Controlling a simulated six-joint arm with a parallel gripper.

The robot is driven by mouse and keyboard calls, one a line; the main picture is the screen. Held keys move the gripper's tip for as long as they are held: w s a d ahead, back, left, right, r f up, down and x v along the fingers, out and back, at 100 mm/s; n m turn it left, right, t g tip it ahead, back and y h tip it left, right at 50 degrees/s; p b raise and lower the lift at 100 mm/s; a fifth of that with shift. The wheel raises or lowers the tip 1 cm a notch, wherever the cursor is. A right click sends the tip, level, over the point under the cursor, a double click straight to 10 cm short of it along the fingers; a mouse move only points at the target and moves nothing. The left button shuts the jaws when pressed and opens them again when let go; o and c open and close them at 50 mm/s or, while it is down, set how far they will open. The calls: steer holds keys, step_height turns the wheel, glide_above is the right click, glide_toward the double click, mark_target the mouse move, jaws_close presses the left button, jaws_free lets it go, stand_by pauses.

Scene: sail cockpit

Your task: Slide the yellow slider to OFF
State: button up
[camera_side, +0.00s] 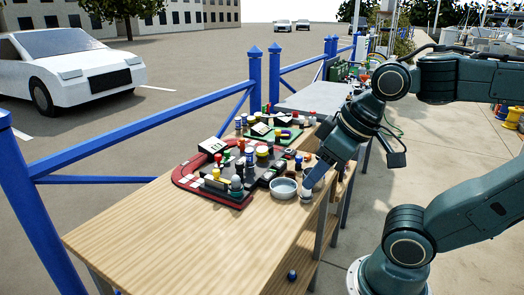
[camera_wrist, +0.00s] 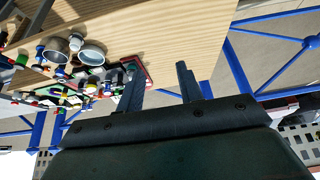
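A dark control board with a red rim (camera_side: 185,184) lies on the wooden table and carries several knobs and coloured parts. A green board (camera_side: 270,139) lies behind it, with a small yellow part (camera_side: 284,134) on it. I cannot tell for sure which yellow part is the slider, and no OFF label is readable. My gripper (camera_side: 308,190) is at the table's right side, right of the boards and apart from them. In the wrist view my gripper (camera_wrist: 160,82) has its two fingers spread, with nothing between them. The red-rimmed board (camera_wrist: 148,73) shows beyond the left finger.
A silver round bowl (camera_side: 284,188) stands on the wooden table (camera_side: 150,240) close to my gripper; it also shows in the wrist view (camera_wrist: 92,56). Blue railings (camera_side: 130,130) run behind the table. The table's front left is clear.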

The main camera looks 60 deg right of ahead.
steer(key=shift+o, duration=1)
steer(key=w+d+r+m+g, duration=0.1)
steer(key=w+d+r+m, duration=0.1)
steer(key=w+r, duration=0.6)
steer(key=m+g, duration=0.5)
steer(key=m, duration=0.2)
glide_above(216, 170)
step_height(216, 170, down, 13)
step_height(216, 170, down, 14)
steer(key=shift+r, duration=0.2)
